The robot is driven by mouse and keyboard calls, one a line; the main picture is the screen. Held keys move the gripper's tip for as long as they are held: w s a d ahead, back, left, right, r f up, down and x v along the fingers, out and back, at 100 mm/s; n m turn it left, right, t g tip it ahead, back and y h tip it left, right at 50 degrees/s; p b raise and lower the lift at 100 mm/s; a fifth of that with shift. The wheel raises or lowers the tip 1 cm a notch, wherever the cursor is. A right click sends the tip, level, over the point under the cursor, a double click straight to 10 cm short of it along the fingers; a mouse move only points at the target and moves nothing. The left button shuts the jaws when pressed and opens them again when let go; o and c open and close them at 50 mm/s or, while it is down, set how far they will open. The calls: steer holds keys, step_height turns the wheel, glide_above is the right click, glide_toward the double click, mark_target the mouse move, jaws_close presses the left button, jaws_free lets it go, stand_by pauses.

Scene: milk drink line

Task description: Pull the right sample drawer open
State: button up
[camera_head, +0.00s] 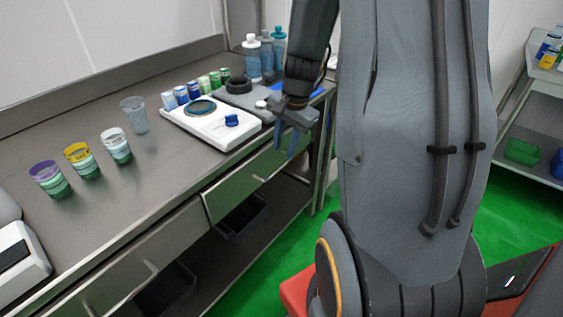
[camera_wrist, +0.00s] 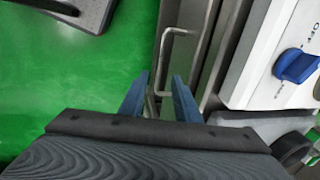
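The right sample drawer (camera_head: 232,190) is a flat metal front under the tabletop, and it looks closed. Its handle (camera_head: 259,178) is a thin metal bar. My gripper (camera_head: 286,143) has blue fingers pointing down, near the right end of this drawer at the table's front edge. In the wrist view the handle (camera_wrist: 163,55) runs between the two parted fingertips of my gripper (camera_wrist: 158,82). I see a gap on each side of the bar; whether the fingers are at its depth is unclear. The drawer front (camera_wrist: 187,35) is beside the handle.
A white scale (camera_head: 215,125) stands on the metal table above the drawer; its blue part (camera_wrist: 296,66) shows in the wrist view. Several cups, including a yellow-banded one (camera_head: 80,160), stand further left. Dark bins (camera_head: 165,290) sit on the shelf below. Green floor lies in front.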

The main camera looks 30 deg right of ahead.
mark_target(280, 167)
steer(key=f, duration=0.4)
steer(key=w+f, duration=0.1)
steer(key=f, duration=0.2)
steer(key=shift+w+a, duration=0.1)
steer(key=shift+a, duration=0.2)
jaws_close()
